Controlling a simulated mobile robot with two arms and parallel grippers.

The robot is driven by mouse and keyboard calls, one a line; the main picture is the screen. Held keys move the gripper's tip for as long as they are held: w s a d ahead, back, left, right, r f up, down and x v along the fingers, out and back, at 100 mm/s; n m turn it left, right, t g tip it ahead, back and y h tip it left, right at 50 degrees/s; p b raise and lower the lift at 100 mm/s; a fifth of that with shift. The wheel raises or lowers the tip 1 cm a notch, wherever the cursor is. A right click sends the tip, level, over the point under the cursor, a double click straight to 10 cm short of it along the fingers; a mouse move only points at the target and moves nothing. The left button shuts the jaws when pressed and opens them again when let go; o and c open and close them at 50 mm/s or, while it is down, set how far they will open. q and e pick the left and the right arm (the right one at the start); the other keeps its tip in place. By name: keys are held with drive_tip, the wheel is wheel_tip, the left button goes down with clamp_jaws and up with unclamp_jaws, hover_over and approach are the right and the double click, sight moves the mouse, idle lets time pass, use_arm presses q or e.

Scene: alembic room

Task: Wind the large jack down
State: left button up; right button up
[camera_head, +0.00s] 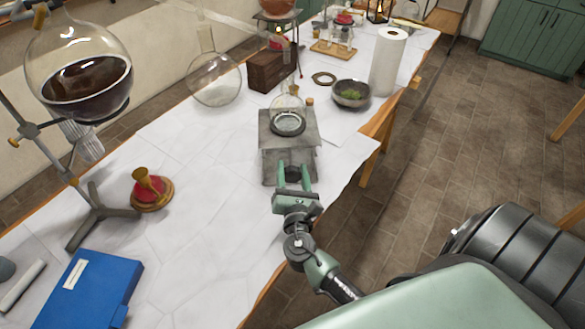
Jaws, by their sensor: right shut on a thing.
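The large jack (270,157) is a grey box-like stand on the white-covered table, near its right edge. A clear glass vessel (288,122) with a round base shows on its top plate. My right gripper (294,176) reaches the jack's near side from the front. Its two green fingers are shut on the jack's knob, which is mostly hidden between them. My left gripper is not in view.
A retort stand (95,215) holds a round flask of dark liquid (85,85) at left. A red-and-brass item (148,190) and blue book (90,290) lie nearer. Behind the jack are a wooden box (271,70), green-filled bowl (351,94) and paper roll (387,62).

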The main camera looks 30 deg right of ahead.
sight(292, 178)
drive_tip(key=shift+a+f, duration=0.1)
drive_tip(key=shift+f, duration=0.2)
drive_tip(key=o, duration=1.3)
drive_tip(key=shift+o, duration=0.4)
drive_tip(key=shift+r, duration=0.2)
drive_tip(key=b+v, duration=0.1)
drive_tip(key=v, duration=0.6)
drive_tip(key=shift+s+a+b, duration=0.2)
drive_tip(key=shift+s+b, duration=0.1)
drive_tip(key=shift+s, duration=0.1)
